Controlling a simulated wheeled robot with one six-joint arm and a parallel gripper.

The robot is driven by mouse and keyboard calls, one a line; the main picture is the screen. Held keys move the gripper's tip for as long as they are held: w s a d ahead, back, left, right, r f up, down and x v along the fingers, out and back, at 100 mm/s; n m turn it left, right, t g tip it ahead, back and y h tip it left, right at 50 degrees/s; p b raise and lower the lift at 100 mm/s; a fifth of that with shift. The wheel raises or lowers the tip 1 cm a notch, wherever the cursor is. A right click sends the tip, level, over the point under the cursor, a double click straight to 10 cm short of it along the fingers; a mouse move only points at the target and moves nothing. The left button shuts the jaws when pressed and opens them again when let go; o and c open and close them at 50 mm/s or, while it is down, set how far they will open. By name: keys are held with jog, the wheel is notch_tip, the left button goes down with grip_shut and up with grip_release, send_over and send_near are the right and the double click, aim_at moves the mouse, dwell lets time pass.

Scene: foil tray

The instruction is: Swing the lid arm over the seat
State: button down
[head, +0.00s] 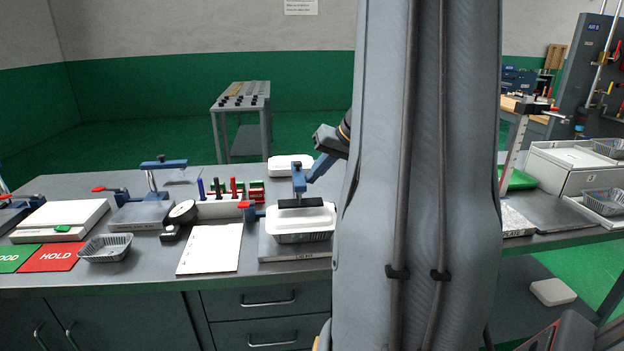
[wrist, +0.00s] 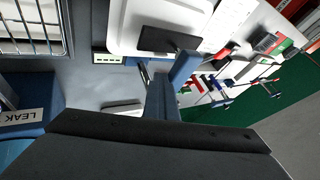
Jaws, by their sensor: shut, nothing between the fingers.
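The blue lid arm (head: 299,178) stands over the seat (head: 270,248), with its black pad (head: 300,203) above the white lid (head: 290,220). The lid sits on a foil tray (head: 302,238) on the seat. In the wrist view the lid arm (wrist: 163,98) reaches up to the pad (wrist: 168,40) over the white lid (wrist: 125,35). I cannot tell whether the pad touches the lid. My gripper (head: 326,140) is shut and empty, above and behind the lid arm, partly hidden by my arm. Its dark body (wrist: 155,145) fills the bottom of the wrist view.
A red-handled clamp (head: 248,205) is at the seat's left. A paper sheet (head: 210,249), a dial gauge (head: 180,215), an empty foil tray (head: 106,248) and a second blue-armed fixture (head: 150,213) lie further left. My arm hides the bench's right middle.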

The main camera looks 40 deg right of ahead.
jog(key=shift+w+a+f, duration=0.1)
jog(key=shift+a+f, duration=0.05)
jog(key=shift+a, duration=0.4)
jog(key=shift+s+d, duration=0.25)
jog(key=shift+d, duration=0.25)
jog(key=s+d, duration=0.1)
jog(key=d, duration=0.2)
jog(key=shift+s+b, duration=0.4)
jog(key=b+v, duration=0.1)
jog(key=v, duration=0.9)
jog(key=shift+s, duration=0.2)
